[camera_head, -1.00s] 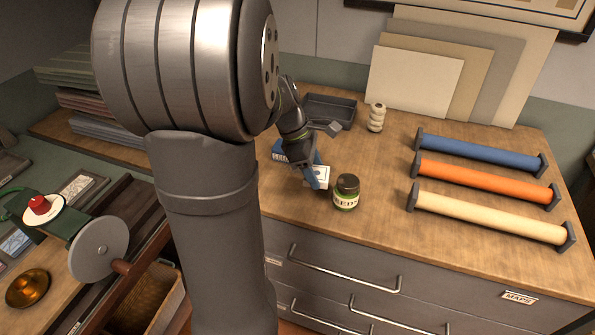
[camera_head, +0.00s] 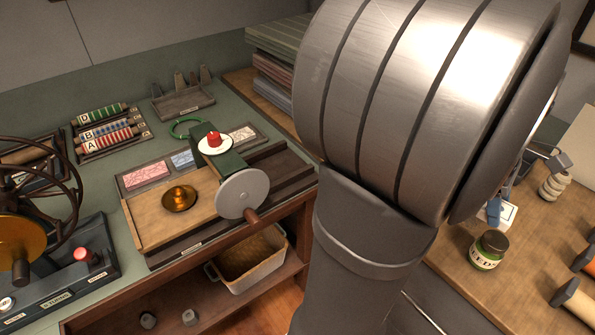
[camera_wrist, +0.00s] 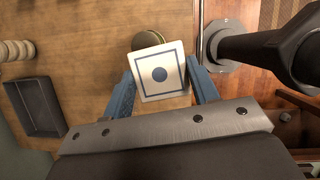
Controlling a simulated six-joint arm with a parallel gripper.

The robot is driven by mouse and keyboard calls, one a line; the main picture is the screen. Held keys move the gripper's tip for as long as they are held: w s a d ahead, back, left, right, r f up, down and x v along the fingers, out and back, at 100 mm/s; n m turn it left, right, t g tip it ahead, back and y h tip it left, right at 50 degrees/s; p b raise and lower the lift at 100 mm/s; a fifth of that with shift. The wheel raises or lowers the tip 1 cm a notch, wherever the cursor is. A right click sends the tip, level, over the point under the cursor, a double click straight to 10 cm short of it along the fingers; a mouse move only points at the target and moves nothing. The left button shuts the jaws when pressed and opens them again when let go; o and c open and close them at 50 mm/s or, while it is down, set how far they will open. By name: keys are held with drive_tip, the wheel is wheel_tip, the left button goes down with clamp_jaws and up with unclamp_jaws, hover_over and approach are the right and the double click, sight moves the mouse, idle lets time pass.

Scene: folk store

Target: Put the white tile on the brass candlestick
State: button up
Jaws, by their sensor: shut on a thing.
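The white tile (camera_wrist: 148,83), with a blue square outline and a blue dot, is held between the two blue fingers of my gripper (camera_wrist: 163,72). In the head view the tile (camera_head: 508,214) shows at the right edge of my arm, above the wooden counter, and my gripper (camera_head: 494,207) is largely hidden by the arm. The brass candlestick (camera_head: 180,197), low with a wide round dish, stands on a wooden board left of my arm, well apart from the tile. Nothing is seen on it.
Right of the candlestick are a grey disc with a handle (camera_head: 242,194) and a white plate (camera_head: 216,146) bearing a red piece. A large spoked wheel (camera_head: 35,190) stands at left.

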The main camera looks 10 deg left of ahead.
drive_tip(key=w+a+n+t, duration=0.2)
drive_tip(key=w+a+n, duration=0.2)
drive_tip(key=w+a, duration=0.8)
drive_tip(key=w+a+n+t, duration=0.1)
drive_tip(key=w+a+n, duration=0.55)
drive_tip(key=a, duration=0.85)
drive_tip(key=s+a+n+t, duration=0.1)
drive_tip(key=a+n, duration=0.1)
drive_tip(key=a, duration=1.1)
drive_tip(key=s+a+n+t+y, duration=0.1)
drive_tip(key=a+n, duration=0.2)
drive_tip(key=a, duration=0.9)
drive_tip(key=s+a+n+t, duration=0.1)
drive_tip(key=s+a+n, duration=0.1)
drive_tip(key=a, duration=1.1)
drive_tip(key=shift+s+a+n, duration=0.1)
drive_tip(key=shift+a+n, duration=0.15)
drive_tip(key=shift+a, duration=0.05)
drive_tip(key=s+a+n+y, duration=0.1)
drive_tip(key=s+a+n, duration=0.1)
drive_tip(key=s+a, duration=0.55)
hover_over(179, 190)
drive_tip(key=s, duration=0.1)
drive_tip(key=shift+t, duration=0.4)
drive_tip(key=f, duration=1.1)
drive_tip(key=shift+s+a, duration=0.2)
drive_tip(key=shift+a, duration=0.15)
drive_tip(key=shift+f, duration=2.15)
